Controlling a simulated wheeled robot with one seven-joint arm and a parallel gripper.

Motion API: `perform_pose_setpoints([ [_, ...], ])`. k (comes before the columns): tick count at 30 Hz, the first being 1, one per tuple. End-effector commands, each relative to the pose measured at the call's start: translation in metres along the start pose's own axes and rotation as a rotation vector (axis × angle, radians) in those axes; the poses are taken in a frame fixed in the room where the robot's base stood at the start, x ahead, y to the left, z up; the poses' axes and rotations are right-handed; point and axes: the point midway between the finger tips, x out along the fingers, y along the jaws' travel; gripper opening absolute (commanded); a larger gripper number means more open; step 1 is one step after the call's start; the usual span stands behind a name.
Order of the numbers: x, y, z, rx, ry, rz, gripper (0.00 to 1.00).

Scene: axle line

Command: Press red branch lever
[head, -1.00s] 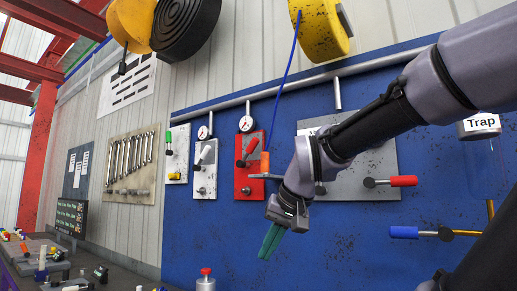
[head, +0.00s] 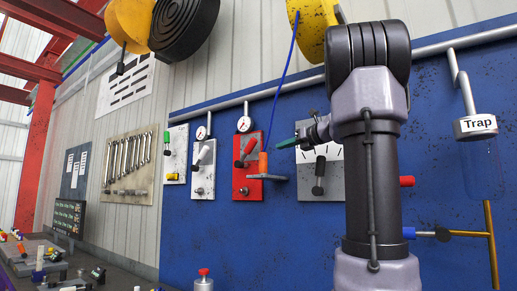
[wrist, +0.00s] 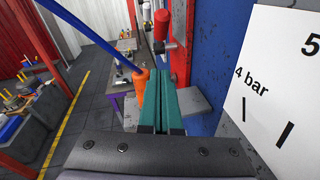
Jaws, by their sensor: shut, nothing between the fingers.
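The red branch panel (head: 247,185) is mounted on the blue wall board. Its lever (head: 249,147) has a red handle tilted up and to the right from a dark pivot. In the wrist view the red lever handle (wrist: 162,24) shows ahead, beyond the fingertips. My gripper (head: 279,145) is shut and empty, its green fingers pointing left towards the red panel. It is to the right of the lever, apart from it. The fingers fill the middle of the wrist view (wrist: 162,72).
An orange-handled tool (head: 263,165) with a blue hose stands on a small grey ledge (head: 270,179), close below and beside my fingers. A white lever panel (head: 203,175) is left of the red one. A grey gauge panel (head: 322,188) is right, partly behind my arm.

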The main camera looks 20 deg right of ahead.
Motion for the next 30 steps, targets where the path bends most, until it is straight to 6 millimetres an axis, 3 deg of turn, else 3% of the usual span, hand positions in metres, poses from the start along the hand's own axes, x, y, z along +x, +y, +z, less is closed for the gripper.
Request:
perform_pose_setpoints([
  [7, 0.002, 0.001, -0.001, -0.004, 0.003, 0.001, 0.00],
  [11, 0.013, 0.001, -0.001, -0.005, 0.003, 0.002, 0.00],
  [24, 0.103, 0.002, -0.002, -0.005, 0.004, 0.004, 0.00],
  [30, 0.122, 0.002, 0.019, -0.007, 0.003, 0.002, 0.00],
])
